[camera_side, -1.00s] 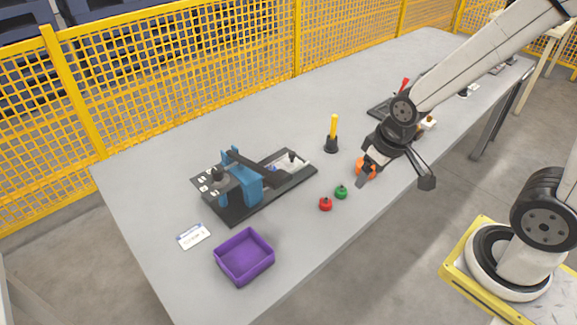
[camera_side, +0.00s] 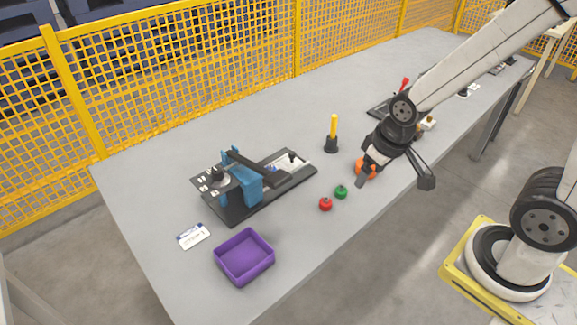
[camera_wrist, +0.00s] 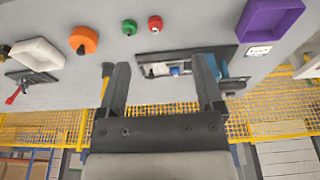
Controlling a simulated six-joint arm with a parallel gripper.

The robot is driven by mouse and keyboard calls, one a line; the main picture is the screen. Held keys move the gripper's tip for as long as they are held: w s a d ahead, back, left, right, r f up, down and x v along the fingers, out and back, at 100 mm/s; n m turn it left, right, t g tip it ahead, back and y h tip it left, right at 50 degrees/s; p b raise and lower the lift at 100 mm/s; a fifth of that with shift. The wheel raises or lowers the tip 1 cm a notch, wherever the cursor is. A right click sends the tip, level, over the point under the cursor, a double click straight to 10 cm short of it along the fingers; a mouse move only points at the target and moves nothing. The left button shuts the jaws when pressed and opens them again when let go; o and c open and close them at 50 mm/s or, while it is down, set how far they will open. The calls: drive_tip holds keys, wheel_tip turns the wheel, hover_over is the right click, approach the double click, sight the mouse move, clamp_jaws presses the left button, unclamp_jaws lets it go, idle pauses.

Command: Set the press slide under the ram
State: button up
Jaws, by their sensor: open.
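The press (camera_side: 241,180) has a blue frame on a long black base, with a dark lever across it. In the wrist view the slide (camera_wrist: 156,69) shows beyond the fingers, and a finger partly covers the press (camera_wrist: 222,66). The ram's underside is hidden. My gripper (camera_side: 362,181) is open and empty above the table's front side, right of the press and apart from it. Its two spread fingers show in the wrist view (camera_wrist: 164,82).
Red (camera_side: 325,204) and green (camera_side: 341,192) knobbed pieces stand between press and gripper. An orange piece (camera_side: 368,171) is partly behind my gripper. A yellow-handled tool (camera_side: 333,130) stands upright behind. A purple bin (camera_side: 244,262) and white card (camera_side: 193,236) lie front left.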

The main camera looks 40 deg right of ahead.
drive_tip(key=shift+c, duration=1.1)
drive_tip(key=m+h, duration=0.3)
drive_tip(key=m, duration=0.6)
approach(292, 152)
drive_tip(key=f, duration=0.1)
drive_tip(key=shift+s+f+t, duration=0.15)
drive_tip(key=shift+f+t, duration=0.05)
drive_tip(key=shift+t, duration=0.1)
drive_tip(key=shift+x, duration=3.9)
drive_tip(key=shift+d, duration=0.1)
